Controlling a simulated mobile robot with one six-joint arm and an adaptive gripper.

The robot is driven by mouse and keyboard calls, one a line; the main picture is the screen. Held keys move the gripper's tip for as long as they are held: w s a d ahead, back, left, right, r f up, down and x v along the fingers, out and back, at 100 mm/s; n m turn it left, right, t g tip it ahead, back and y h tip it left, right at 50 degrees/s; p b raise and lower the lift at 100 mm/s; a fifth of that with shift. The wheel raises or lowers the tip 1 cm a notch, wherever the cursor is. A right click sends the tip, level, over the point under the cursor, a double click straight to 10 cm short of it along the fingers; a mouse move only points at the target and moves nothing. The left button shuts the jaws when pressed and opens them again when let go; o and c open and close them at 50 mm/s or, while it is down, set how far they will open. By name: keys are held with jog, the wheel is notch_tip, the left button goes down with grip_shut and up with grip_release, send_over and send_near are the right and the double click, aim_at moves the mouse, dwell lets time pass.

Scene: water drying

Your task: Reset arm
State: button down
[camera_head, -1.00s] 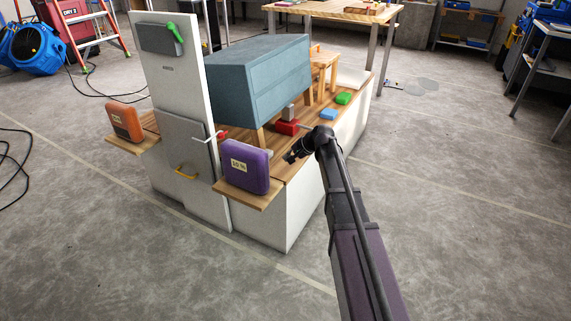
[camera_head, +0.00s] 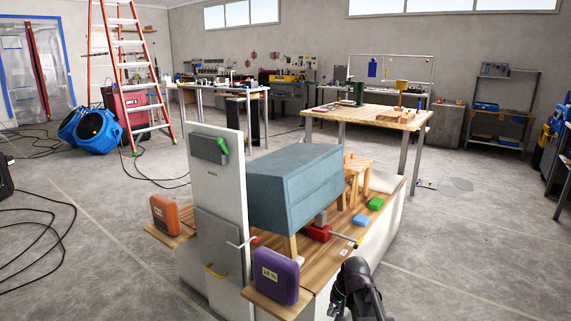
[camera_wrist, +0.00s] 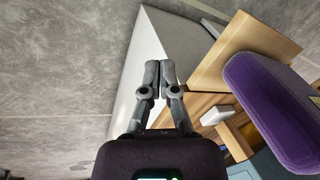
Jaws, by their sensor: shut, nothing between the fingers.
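My gripper (camera_wrist: 159,75) is shut and empty, its two fingers together in the wrist view. In the head view my gripper (camera_head: 337,305) is at the bottom, low and right of the purple case, in front of the wooden bench top. The purple case (camera_head: 276,276) stands on a small wooden shelf (camera_head: 268,305). In the wrist view the purple case (camera_wrist: 270,110) is at the right, apart from the fingers, and the shelf's wooden board (camera_wrist: 240,50) lies right of the fingertips.
A white upright panel (camera_head: 218,180) with a grey door stands at the bench's left. An orange case (camera_head: 164,213) sits on another shelf. A blue-grey cabinet (camera_head: 290,190), a red block (camera_head: 319,232) and green block (camera_head: 376,203) are on the bench.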

jog(key=s+d+r+n+g+h+p, duration=0.1)
jog(key=s+d+r+p, duration=0.1)
jog(key=s, duration=0.4)
jog(key=s+d+r+n+g+h+p, duration=0.1)
jog(key=s+r+h, duration=0.1)
jog(key=s, duration=0.4)
notch_tip(320, 180, up, 36)
jog(key=p, duration=3.7)
jog(key=shift+w+r, duration=0.2)
jog(key=shift+w, duration=0.15)
